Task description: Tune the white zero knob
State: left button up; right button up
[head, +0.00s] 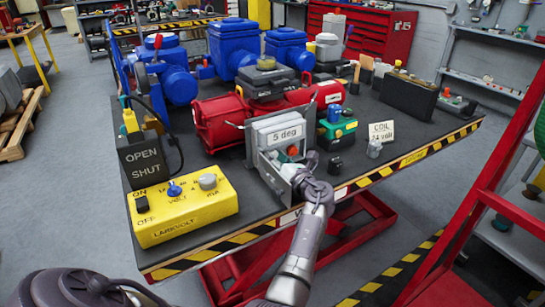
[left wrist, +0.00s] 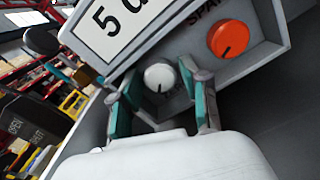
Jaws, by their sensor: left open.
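The white zero knob (left wrist: 159,76) shows in the left wrist view on a grey box, with a dark pointer mark on its face. An orange knob (left wrist: 231,39) sits to its right, by lettering that starts "SPA". In the head view the grey box (head: 279,126) bears a "5 deg" display; I cannot make out the white knob there. My left gripper (head: 301,178) is at the near side of this box. Its teal-padded fingers are open, one to each side of the white knob in the left wrist view. Contact with it cannot be told. My right gripper is not in view.
The box stands near the front edge of a dark table (head: 225,240) with striped edging. A red actuator (head: 219,122) lies behind. A "COIL 24 volt" card (head: 381,131) stands to the right.

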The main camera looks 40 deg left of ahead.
pick_arm(q)
jog(key=shift+c, duration=0.3)
grip_shut()
jog(key=shift+n, duration=0.4)
jog(key=n, duration=0.2)
jog(key=shift+n, duration=0.3)
jog(key=shift+s+n+b, duration=0.1)
jog(key=shift+n+b, duration=0.5)
jog(key=shift+n, duration=1.2)
jog(key=shift+o, duration=0.3)
grip_release()
